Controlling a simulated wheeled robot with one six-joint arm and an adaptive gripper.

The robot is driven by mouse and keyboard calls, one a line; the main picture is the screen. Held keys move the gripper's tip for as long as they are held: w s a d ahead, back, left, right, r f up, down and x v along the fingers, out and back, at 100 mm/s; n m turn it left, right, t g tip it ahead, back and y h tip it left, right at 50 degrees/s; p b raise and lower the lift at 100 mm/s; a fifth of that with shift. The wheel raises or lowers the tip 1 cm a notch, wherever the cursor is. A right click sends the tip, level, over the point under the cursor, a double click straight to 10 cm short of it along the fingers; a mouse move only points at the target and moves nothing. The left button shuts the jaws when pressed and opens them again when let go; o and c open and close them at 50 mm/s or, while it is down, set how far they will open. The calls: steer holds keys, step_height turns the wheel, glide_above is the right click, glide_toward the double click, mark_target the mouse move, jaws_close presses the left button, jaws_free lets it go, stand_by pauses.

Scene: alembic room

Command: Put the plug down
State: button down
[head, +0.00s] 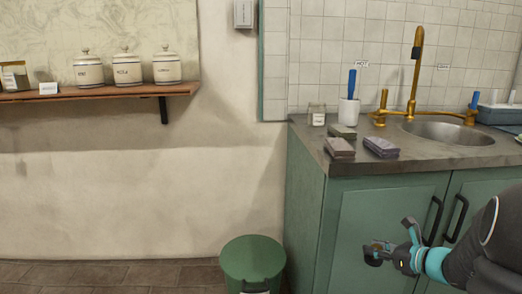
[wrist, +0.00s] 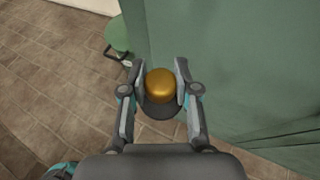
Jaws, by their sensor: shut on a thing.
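The plug (wrist: 160,84) has a rounded gold top and a dark, wider lower part. My gripper (wrist: 160,92) is shut on it, with one finger on each side of the gold part. In the head view my gripper (head: 385,250) is at the lower right, in front of the green cabinet and below the counter top. The plug shows there only as a small gold and dark bit at the fingertips. In the wrist view tiled floor and the green cabinet front lie beyond the plug.
The grey counter (head: 300,140) holds several sponge-like blocks (head: 381,147), a jar (head: 317,115), a white cup (head: 348,112) and a sink (head: 450,132) with a gold tap (head: 415,70). A green bin (head: 253,262) stands on the floor left of the cabinet (head: 375,225). A shelf (head: 100,91) holds canisters.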

steer(key=shift+a+f+m+h, duration=0.35)
steer(key=shift+a+f, duration=3.6)
steer(key=shift+f, duration=1.6)
steer(key=shift+a+f+m+h, duration=0.3)
steer(key=shift+a+f, duration=3.6)
steer(key=shift+f, duration=1.65)
steer(key=w+r+h, duration=0.1)
steer(key=w+r, duration=0.1)
steer(key=r, duration=0.5)
steer(key=w+a+r+m+t, duration=0.1)
steer(key=r, duration=0.6)
steer(key=shift+w+h, duration=0.35)
steer(key=shift+w, duration=0.05)
